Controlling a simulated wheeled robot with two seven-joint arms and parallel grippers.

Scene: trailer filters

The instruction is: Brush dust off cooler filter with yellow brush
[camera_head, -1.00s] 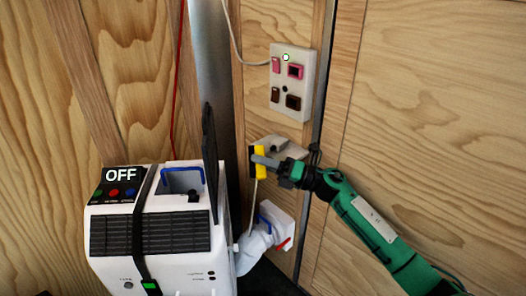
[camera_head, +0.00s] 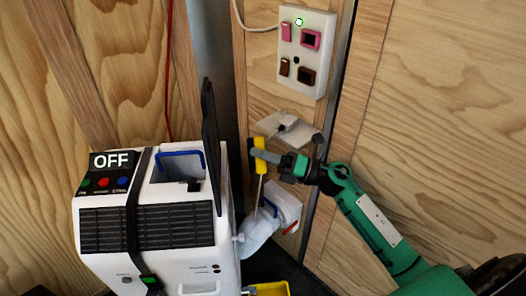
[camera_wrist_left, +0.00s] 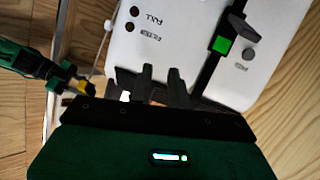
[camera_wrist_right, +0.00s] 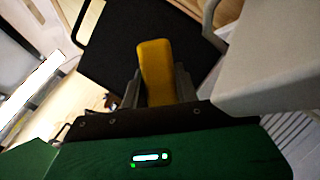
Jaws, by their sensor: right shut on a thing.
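The white cooler (camera_head: 160,262) stands at left in the head view, its panel reading OFF. A dark slatted grille (camera_head: 175,226) is on its front. A thin black panel (camera_head: 210,135) stands nearly edge-on at its top right side; I cannot tell whether it is the filter. My right gripper (camera_head: 268,157) is shut on a yellow-handled tool (camera_head: 261,165), its thin shaft pointing down, right of the panel. The yellow handle also shows in the right wrist view (camera_wrist_right: 155,70). Brush bristles are not visible. My left gripper (camera_wrist_left: 162,80) is open before the cooler, outside the head view.
A white pipe fitting with blue and red parts (camera_head: 285,203) lies just below the tool. A yellow-edged item (camera_head: 272,289) shows at the bottom edge.

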